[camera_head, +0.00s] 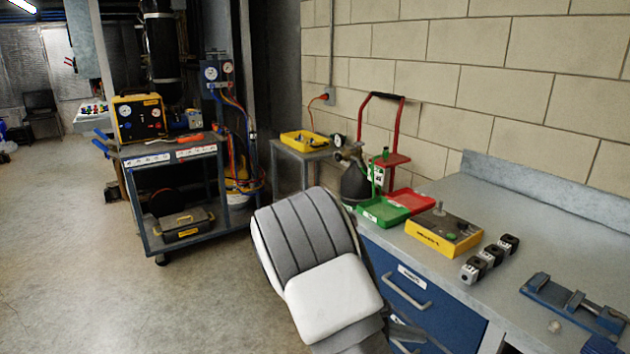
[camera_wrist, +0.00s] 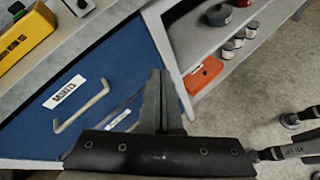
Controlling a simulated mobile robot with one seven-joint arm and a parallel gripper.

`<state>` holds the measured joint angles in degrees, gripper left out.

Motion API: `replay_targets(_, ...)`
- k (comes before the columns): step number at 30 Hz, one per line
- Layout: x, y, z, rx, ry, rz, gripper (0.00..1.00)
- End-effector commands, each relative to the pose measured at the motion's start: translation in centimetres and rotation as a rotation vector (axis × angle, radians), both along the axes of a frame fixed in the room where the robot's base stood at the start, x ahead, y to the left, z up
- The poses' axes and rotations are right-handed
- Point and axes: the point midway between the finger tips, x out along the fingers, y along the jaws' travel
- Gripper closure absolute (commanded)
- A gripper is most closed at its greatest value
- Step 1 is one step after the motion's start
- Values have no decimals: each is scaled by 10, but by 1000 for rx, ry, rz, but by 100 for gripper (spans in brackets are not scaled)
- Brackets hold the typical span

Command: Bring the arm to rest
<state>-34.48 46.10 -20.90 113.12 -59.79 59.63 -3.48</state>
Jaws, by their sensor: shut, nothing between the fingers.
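My gripper (camera_wrist: 160,75) shows in the wrist view with its two grey fingers pressed together and nothing between them. It is in front of the blue drawer cabinet (camera_wrist: 120,62), near the cabinet's right edge, and I cannot tell the exact gap to it. In the head view my white and grey arm stands in front of the workbench's left end. Only a small part of my gripper (camera_head: 405,330) shows there, beside the drawer fronts; the arm hides the rest.
The workbench top (camera_head: 500,200) holds a yellow-sided block (camera_head: 443,232), a green tray (camera_head: 383,211), a red tray (camera_head: 411,201), and a blue vise (camera_head: 575,302). A drawer handle (camera_wrist: 82,108) protrudes near my gripper. A tool cart (camera_head: 180,195) stands left; open floor (camera_head: 90,260) lies beyond.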

Motion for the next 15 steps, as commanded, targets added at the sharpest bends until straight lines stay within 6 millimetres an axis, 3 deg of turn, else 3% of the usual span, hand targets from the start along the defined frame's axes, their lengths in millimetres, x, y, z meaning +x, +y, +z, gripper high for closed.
replay_targets(15, -82, 6, 91, 537, -323, -434, 100)
